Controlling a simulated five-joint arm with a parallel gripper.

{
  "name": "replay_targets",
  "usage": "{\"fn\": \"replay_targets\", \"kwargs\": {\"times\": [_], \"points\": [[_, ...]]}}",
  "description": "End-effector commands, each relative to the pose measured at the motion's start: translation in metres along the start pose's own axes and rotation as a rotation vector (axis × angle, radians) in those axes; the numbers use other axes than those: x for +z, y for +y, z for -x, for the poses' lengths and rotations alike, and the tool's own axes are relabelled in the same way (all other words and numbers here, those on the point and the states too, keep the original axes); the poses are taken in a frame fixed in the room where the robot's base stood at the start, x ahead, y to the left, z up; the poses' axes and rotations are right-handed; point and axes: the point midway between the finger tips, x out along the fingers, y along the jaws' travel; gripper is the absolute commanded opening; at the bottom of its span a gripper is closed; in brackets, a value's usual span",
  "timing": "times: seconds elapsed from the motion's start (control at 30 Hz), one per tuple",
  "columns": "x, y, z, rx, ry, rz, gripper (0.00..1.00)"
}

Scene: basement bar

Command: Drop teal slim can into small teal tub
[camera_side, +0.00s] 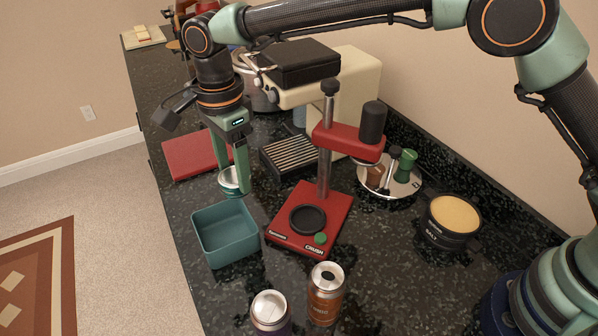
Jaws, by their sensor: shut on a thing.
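The small teal tub (227,250) is a square open box standing on the dark counter, left of the red press. My gripper (236,182) points down just beyond the tub's far rim in the picture. It is shut on the teal slim can (229,187), whose pale round top shows between the green fingers. The can's lower part is hard to make out, and I cannot tell how high it is above the counter. The part of the tub's inside that shows looks empty.
A red press (309,215) stands right of the tub. An orange can (325,295) and a purple can (270,314) stand at the front. A red flat item (190,155), a slatted drip tray (287,153) and a cream machine (355,85) lie beyond. A salt tin (450,222) is at right.

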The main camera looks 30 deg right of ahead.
Motion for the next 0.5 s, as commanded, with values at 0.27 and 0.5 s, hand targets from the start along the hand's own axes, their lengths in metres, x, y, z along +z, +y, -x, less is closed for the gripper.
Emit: {"fn": "replay_targets", "kwargs": {"times": [0.27, 0.5], "points": [[0.018, -0.006, -0.022, 0.0, 0.0, 0.0, 0.04], [0.018, -0.005, -0.045, 0.003, 0.001, 0.0, 0.04]]}}
